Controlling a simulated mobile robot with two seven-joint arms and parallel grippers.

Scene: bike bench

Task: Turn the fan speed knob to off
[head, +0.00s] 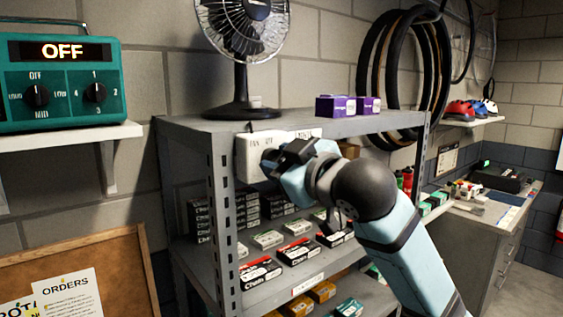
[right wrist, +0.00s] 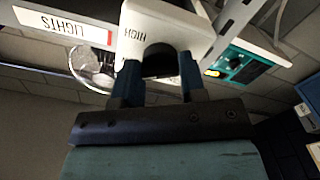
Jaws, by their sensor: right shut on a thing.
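The white fan control box (head: 248,158) is fixed at the upper front edge of the grey shelf, with dark lettering along its top. My right gripper (head: 272,158) is at its face and hides the knob in the head view. In the right wrist view the dark fan speed knob (right wrist: 159,58) sits between the two blue fingers of the gripper (right wrist: 158,72), which are shut on it. The box (right wrist: 190,22) shows an upside-down HIGH label there. The knob's pointer cannot be made out. My left gripper is out of view.
A desk fan (head: 245,85) stands on the shelf top (head: 200,123) beside purple boxes (head: 348,105). A green radio (head: 60,85) reading OFF, with two knobs, sits on a wall shelf at left. A LIGHTS label (right wrist: 65,25) is near the box.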

